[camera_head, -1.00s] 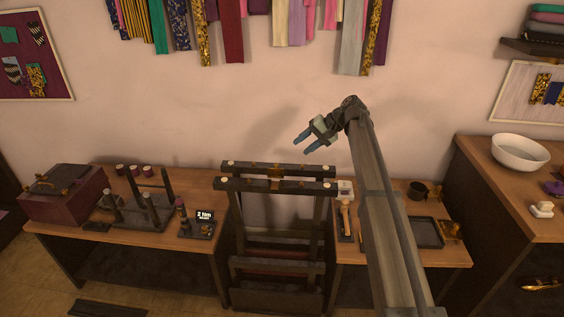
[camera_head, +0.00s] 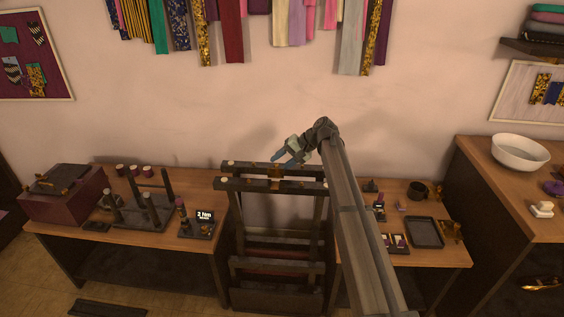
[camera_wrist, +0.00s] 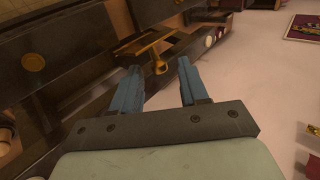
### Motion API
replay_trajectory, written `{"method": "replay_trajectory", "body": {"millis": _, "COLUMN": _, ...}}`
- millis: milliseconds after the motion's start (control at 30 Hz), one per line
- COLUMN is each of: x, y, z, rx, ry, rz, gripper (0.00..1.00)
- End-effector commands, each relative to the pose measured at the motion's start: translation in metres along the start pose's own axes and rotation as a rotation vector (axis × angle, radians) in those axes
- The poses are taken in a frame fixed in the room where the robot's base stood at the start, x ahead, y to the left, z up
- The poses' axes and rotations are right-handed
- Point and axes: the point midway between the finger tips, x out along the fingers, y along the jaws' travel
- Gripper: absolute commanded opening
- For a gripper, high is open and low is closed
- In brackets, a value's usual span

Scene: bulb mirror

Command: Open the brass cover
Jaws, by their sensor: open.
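A brass piece that looks like the cover (camera_wrist: 143,42) sits on a dark bar of the frame in the wrist view, with a small round brass knob (camera_wrist: 160,67) at its near side. In the head view, brass (camera_head: 275,184) shows at the middle of the frame's top bars (camera_head: 240,184). My gripper (camera_head: 279,159) is open and empty, just above the back of these bars. In the wrist view, the knob appears between the blue fingertips of my gripper (camera_wrist: 158,68). I cannot tell whether the fingers touch it.
The dark frame stands between two wooden tables. The left table (camera_head: 180,188) holds a maroon box (camera_head: 65,205), a rack of posts (camera_head: 142,210) and a small sign (camera_head: 204,215). The right table holds a dark tray (camera_head: 425,232) and small items. The wall behind is bare; fabric strips hang above.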

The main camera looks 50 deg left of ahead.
Motion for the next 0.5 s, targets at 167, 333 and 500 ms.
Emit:
{"method": "replay_trajectory", "body": {"millis": 167, "x": -0.0001, "y": 0.0001, "z": 0.0000, "rx": 0.000, "ry": 0.000, "rz": 0.000, "gripper": 0.42}}
{"method": "replay_trajectory", "body": {"millis": 333, "x": -0.0001, "y": 0.0001, "z": 0.0000, "rx": 0.000, "ry": 0.000, "rz": 0.000, "gripper": 0.26}}
{"method": "replay_trajectory", "body": {"millis": 500, "x": -0.0002, "y": 0.0000, "z": 0.0000, "rx": 0.000, "ry": 0.000, "rz": 0.000, "gripper": 0.09}}
